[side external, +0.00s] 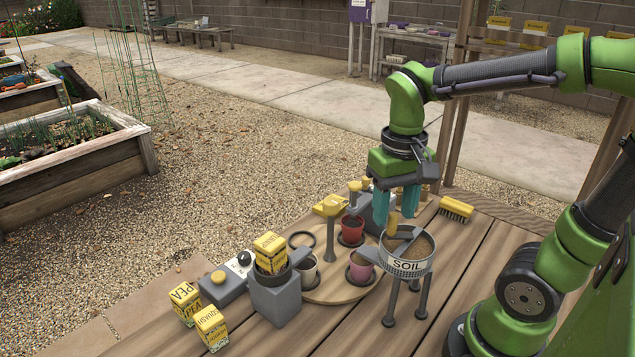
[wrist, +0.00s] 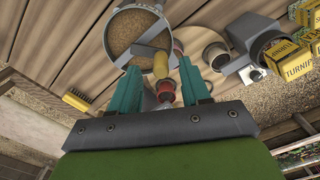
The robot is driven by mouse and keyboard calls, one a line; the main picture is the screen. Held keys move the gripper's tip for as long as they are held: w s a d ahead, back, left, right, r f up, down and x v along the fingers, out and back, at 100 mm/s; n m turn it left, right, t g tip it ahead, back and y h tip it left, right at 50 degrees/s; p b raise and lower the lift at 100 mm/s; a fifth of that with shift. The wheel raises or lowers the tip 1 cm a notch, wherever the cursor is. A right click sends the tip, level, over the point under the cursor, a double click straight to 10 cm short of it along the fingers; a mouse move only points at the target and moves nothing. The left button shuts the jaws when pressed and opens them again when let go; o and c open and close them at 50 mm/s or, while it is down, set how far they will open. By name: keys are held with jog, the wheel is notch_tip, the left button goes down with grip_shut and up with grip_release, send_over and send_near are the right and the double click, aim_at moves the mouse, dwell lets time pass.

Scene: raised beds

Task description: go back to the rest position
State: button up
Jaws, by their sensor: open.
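My gripper (side external: 395,207) is open, pointing down above the wooden table, just behind the soil container. In the wrist view its two teal fingers (wrist: 161,93) are spread apart. A yellow-handled scoop (side external: 392,223) stands in the soil container (side external: 405,266), which is round, labelled SOIL and raised on dark legs. In the wrist view the yellow handle (wrist: 161,65) shows between and beyond the fingers. I cannot tell whether a finger touches it, but the jaws are not closed on it.
A red pot (side external: 352,229) and a pink pot (side external: 361,266) sit on a round wooden board (side external: 328,291). A yellow-topped stand (side external: 330,208), a grey holder (side external: 275,300) with a seed packet, more packets (side external: 212,327) and a yellow brush (side external: 456,208) are nearby. The table's right front is clear.

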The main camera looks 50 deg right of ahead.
notch_tip(320, 180, up, 5)
jog(key=shift+a+r, duration=0.1)
jog(key=shift+r, duration=0.1)
jog(key=f, duration=0.6)
jog(key=shift+s+a+f, duration=0.1)
jog(key=shift+s+f, duration=0.05)
jog(key=shift+s, duration=0.1)
jog(key=r, duration=0.6)
jog(key=shift+w+r, duration=0.2)
jog(key=shift+w, duration=0.05)
notch_tip(320, 180, down, 7)
jog(key=shift+s+r, duration=0.15)
jog(key=shift+s, duration=0.1)
